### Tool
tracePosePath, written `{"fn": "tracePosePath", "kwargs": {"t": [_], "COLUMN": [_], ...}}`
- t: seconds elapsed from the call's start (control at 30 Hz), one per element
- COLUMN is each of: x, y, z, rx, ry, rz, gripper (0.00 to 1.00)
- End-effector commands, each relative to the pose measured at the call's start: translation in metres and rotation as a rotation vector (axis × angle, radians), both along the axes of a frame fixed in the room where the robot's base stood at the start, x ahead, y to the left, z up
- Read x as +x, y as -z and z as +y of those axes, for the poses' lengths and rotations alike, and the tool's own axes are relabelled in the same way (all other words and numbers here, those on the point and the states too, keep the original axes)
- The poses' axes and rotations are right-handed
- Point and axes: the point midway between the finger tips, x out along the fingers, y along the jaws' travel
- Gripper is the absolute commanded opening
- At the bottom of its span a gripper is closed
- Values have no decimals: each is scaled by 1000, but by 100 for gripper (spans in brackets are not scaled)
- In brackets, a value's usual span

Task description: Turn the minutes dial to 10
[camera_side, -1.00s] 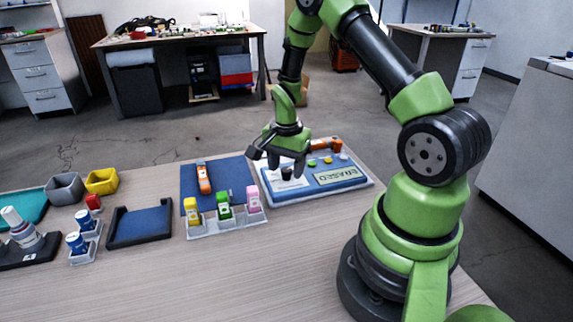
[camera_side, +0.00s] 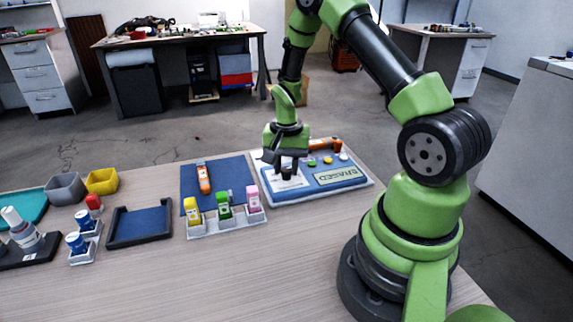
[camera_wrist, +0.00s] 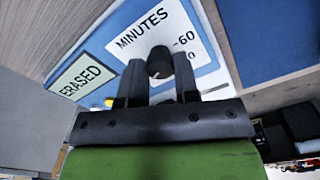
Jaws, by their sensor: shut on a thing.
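The minutes dial is a small black knob (camera_wrist: 159,63) on a white panel marked MINUTES (camera_wrist: 143,28). In the wrist view, a "-60" mark and part of another number ending in 0 show beside it. My gripper (camera_wrist: 158,76) has one finger on each side of the knob and is shut on it. In the side view, my gripper (camera_side: 286,167) points down at the left part of the blue-edged board (camera_side: 318,193), and its fingers mostly hide the knob. The dial's pointer cannot be made out.
An ERASED sign (camera_side: 335,177) and coloured buttons (camera_side: 327,160) are on the same board. An orange tool (camera_side: 204,178) lies on a blue mat (camera_side: 232,173). Yellow, green and pink items stand in a grey rack (camera_side: 226,225) close by.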

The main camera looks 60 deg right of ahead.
Motion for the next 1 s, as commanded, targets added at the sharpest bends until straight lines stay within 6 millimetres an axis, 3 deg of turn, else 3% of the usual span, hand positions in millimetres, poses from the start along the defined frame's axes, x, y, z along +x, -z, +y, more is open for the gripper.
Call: {"fn": "tracePosePath", "kwargs": {"t": [1.0], "x": [0], "y": [-1], "z": [1], "rx": [2], "ry": [-945], "rz": [1], "gripper": [5]}}
